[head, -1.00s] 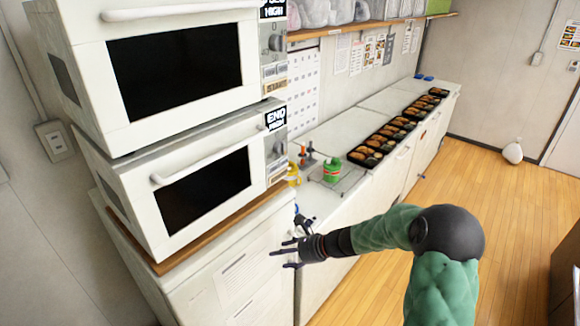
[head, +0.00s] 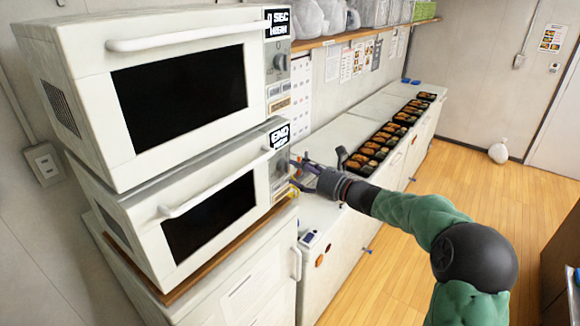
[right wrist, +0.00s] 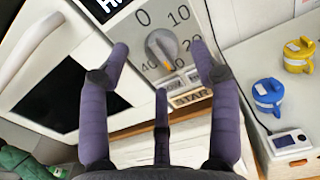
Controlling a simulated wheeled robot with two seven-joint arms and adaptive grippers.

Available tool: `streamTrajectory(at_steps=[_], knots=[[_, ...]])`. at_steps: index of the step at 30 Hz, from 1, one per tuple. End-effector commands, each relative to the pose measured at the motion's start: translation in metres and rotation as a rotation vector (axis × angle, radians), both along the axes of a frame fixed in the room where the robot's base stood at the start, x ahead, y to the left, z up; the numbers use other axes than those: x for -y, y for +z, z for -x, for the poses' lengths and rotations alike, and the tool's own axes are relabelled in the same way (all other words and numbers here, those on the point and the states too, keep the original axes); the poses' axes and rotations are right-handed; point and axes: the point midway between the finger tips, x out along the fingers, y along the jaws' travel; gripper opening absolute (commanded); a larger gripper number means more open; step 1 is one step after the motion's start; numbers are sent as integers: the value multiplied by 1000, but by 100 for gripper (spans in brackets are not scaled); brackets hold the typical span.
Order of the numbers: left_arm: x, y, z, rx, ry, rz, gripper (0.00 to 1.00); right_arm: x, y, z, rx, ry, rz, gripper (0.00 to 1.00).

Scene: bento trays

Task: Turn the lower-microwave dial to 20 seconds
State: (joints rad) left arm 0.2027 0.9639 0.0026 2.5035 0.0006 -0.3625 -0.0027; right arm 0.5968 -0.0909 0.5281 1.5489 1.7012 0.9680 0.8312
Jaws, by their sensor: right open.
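The lower microwave (head: 150,240) is white with a dark door window, and its panel sign begins "END". Its dial (right wrist: 162,50) is a grey knob with an orange mark at its lower right, ringed by 0, 10, 20 and 40. I cannot tell the exact setting. My right gripper (head: 303,172) is at the lower panel's right side and partly covers the panel in the head view. In the right wrist view my right gripper (right wrist: 162,72) has its purple fingers spread, with the dial between and beyond the tips. Contact is not clear. My left gripper is not in view.
The upper microwave (head: 85,95) is stacked on the lower one. The counter at right holds a yellow cup (right wrist: 298,55), a blue cup (right wrist: 267,95), a small white device (right wrist: 290,140) and a row of bento trays (head: 372,152).

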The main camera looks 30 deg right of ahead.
Motion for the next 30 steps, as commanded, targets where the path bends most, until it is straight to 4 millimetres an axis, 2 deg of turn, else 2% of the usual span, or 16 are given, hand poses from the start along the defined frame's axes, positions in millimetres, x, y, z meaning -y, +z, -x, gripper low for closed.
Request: streamTrajectory(at_steps=[3, 9, 19, 20, 25, 26, 30], knots=[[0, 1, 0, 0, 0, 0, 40, -8, 0, -17, 0, 2, -1, 63], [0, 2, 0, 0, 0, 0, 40, -14, 0, -33, 0, 0, 0, 63], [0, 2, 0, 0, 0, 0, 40, -15, 0, -36, 0, -1, 1, 63], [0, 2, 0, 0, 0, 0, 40, -15, 0, -36, 0, -1, 1, 60], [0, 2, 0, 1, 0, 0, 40, -15, 0, -36, 0, -1, 1, 12], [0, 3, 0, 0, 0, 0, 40, -15, 1, -36, 0, -1, 1, 8], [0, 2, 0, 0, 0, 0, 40, -14, 2, -36, 3, -1, 2, 8]])
